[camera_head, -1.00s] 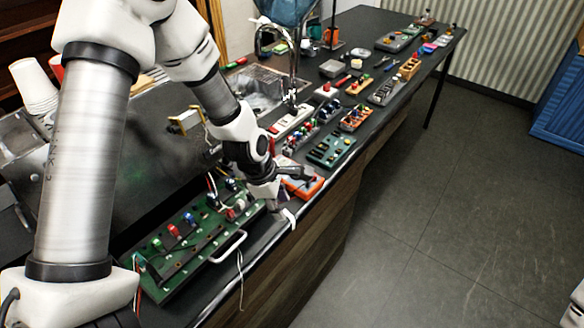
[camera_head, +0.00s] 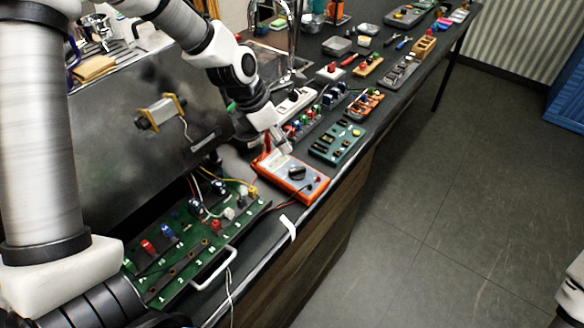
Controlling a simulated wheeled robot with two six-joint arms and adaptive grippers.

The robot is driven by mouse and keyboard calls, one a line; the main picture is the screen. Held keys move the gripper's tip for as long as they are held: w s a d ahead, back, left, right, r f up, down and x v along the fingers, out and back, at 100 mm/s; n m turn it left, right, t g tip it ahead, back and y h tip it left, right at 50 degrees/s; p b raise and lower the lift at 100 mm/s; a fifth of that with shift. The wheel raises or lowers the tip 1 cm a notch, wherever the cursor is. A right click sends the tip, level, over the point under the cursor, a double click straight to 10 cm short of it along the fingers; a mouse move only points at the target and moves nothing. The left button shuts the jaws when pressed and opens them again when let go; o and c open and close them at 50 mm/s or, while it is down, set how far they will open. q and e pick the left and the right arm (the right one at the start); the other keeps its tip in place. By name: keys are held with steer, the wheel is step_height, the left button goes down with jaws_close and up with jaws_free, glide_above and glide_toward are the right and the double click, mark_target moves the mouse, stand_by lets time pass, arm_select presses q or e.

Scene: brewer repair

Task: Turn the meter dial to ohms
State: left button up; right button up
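The meter (camera_head: 283,183) is an orange multimeter with a pale face, lying on the dark counter just beyond the green circuit board. Its black round dial (camera_head: 297,173) is uncovered; I cannot read the dial's setting. My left gripper (camera_head: 279,146) points down at the far left end of the meter, apart from the dial. Its fingers are small and partly hidden, so I cannot tell whether they are open or shut, or whether they touch the meter.
The green board (camera_head: 200,240) with wires and a white handle (camera_head: 216,268) lies nearer than the meter. A teal board (camera_head: 337,143) and several other modules stand beyond it. The brewer's dark panel (camera_head: 150,130) rises at left. Open floor lies right of the counter.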

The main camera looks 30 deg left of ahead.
mark_target(293, 170)
arm_select(q)
steer(key=f+b, duration=0.1)
steer(key=f, duration=0.2)
steer(key=w+f+b, duration=0.1)
steer(key=f, duration=0.1)
steer(key=shift+a+b, duration=0.3)
steer(key=b+x, duration=0.1)
steer(key=x, duration=0.1)
steer(key=b+x, duration=0.1)
steer(key=x, duration=0.1)
steer(key=b+x, duration=0.1)
steer(key=x, duration=0.1)
steer(key=shift+s+d+f, duration=0.15)
steer(key=shift+d+f, duration=0.05)
steer(key=shift+d, duration=0.15)
steer(key=shift+f, duration=0.15)
jaws_close()
arm_select(e)
step_height(293, 170, down, 7)
steer(key=shift+w+a, duration=0.15)
